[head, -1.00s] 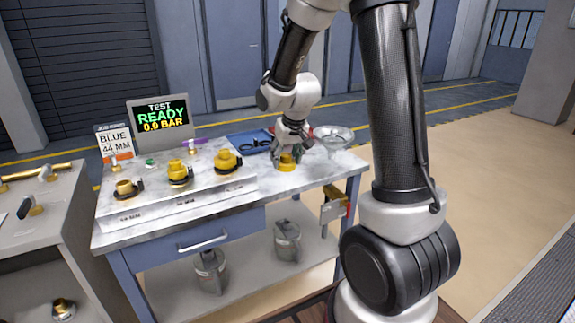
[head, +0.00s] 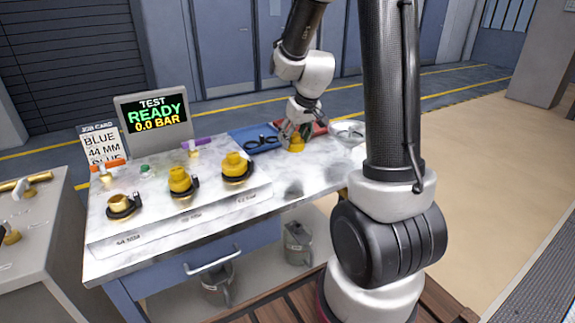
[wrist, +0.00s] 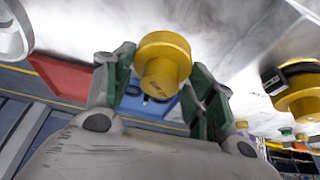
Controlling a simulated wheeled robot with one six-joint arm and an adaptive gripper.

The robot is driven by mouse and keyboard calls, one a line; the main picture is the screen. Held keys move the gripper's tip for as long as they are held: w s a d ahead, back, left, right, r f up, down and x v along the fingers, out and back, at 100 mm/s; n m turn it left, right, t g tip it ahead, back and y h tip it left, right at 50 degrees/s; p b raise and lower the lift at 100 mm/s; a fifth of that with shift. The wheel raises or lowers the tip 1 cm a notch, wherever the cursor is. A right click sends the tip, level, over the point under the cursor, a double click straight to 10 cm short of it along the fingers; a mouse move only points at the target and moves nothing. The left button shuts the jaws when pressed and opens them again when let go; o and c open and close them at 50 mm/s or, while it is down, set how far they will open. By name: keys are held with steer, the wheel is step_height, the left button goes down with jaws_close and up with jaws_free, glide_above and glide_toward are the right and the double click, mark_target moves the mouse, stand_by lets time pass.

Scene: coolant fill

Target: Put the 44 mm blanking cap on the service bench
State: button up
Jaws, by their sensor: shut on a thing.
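A yellow cap (head: 296,146) is held in my gripper (head: 295,135) above the far right part of the service bench (head: 325,178). In the wrist view the cap (wrist: 163,62) sits between the two green-padded fingers (wrist: 165,95), its wide round flange facing away from the palm. A marking on its narrow knob is too small to read. A dark shadow lies on the bench top below and in front of it, apart from the cap.
Yellow and brass fittings (head: 181,182) stand on a raised strip at the bench's left front. A blue mat with black tools (head: 262,141), a red tray (head: 318,127) and a metal bowl (head: 349,130) lie at the back. The bench's right front is bare.

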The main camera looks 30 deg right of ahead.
step_height(320, 180, down, 9)
steer(key=shift+r, duration=0.2)
steer(key=shift+f, duration=0.1)
steer(key=o, duration=0.9)
